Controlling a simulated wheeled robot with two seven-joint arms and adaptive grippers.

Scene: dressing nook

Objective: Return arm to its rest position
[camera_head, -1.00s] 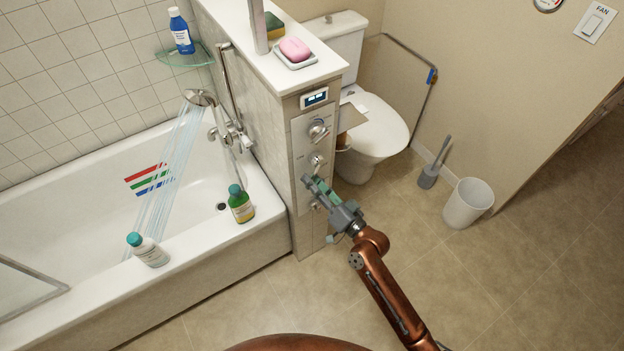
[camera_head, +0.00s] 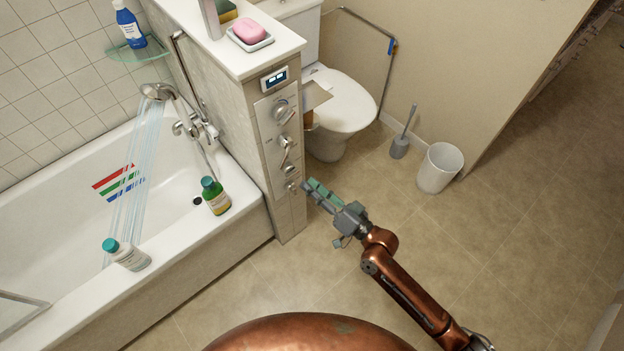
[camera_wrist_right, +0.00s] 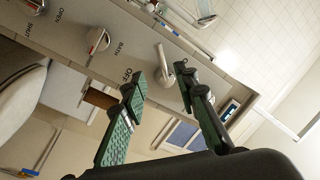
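My right gripper (camera_head: 313,186) is in the middle of the head view, at the end of a copper arm. It is just right of the lower knobs of the control panel (camera_head: 270,150), with nothing held. In the right wrist view its two green-padded fingers (camera_wrist_right: 162,88) are spread apart with an empty gap. Behind them is the panel with a lever (camera_wrist_right: 163,66), a red-marked knob (camera_wrist_right: 97,41) and labels such as "BATH" and "OPEN". I see no contact between fingers and panel. My left gripper is in neither view.
Water streams from the shower head (camera_head: 157,91) into the bathtub (camera_head: 60,315). The toilet (camera_head: 345,103), brush (camera_head: 400,146) and waste bin (camera_head: 439,168) are beyond the gripper. The floor at right is clear.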

